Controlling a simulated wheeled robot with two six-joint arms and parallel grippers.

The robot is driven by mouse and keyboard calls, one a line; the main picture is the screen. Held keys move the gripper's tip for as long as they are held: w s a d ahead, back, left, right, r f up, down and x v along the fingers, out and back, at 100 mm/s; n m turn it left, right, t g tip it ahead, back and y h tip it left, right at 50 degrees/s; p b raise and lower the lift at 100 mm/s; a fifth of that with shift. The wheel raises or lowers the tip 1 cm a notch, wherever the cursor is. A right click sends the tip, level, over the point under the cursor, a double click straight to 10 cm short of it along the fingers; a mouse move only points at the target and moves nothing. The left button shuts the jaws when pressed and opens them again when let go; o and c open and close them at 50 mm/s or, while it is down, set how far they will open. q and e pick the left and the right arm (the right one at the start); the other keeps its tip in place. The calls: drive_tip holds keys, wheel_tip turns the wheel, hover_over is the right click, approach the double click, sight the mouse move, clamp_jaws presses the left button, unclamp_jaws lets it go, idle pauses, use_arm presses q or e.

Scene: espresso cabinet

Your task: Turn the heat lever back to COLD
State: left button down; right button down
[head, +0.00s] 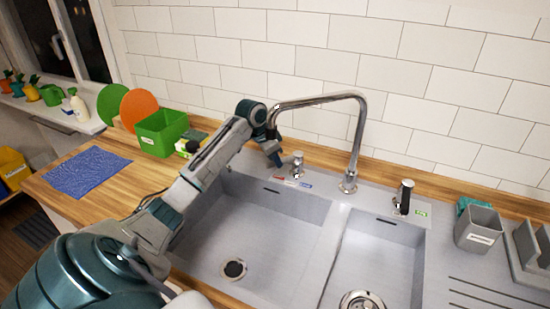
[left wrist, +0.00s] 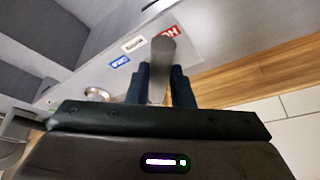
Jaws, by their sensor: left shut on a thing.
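The heat lever (head: 297,161) is a small chrome piece on the sink's back ledge, left of the tall faucet. In the left wrist view the lever (left wrist: 163,58) shows as a grey rod between my fingers, its rounded end beside the red HOT label (left wrist: 166,34). The white WARM label (left wrist: 133,43) and blue COLD label (left wrist: 120,62) lie to its left in that view. My left gripper (head: 279,160) reaches over the ledge; its fingers (left wrist: 160,85) are shut on the lever. The lever's lower part is partly hidden by the fingers. My right gripper is not in view.
The chrome faucet (head: 352,140) rises close right of the lever. A green bin (head: 160,133) and blue cloth (head: 87,172) are at left. The two sink basins (head: 260,235) are empty below.

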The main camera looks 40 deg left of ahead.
use_arm(q)
drive_tip(key=d+n+p, duration=0.1)
drive_tip(key=p, duration=0.1)
drive_tip(key=d+n+y+p, duration=0.1)
drive_tip(key=p, duration=0.1)
drive_tip(key=shift+s+r+n, duration=0.1)
drive_tip(key=shift+s+n, duration=0.15)
drive_tip(key=shift+n, duration=0.15)
drive_tip(key=c, duration=1.3)
unclamp_jaws()
drive_tip(key=shift+b+v, duration=1.25)
drive_tip(key=shift+v, duration=4.15)
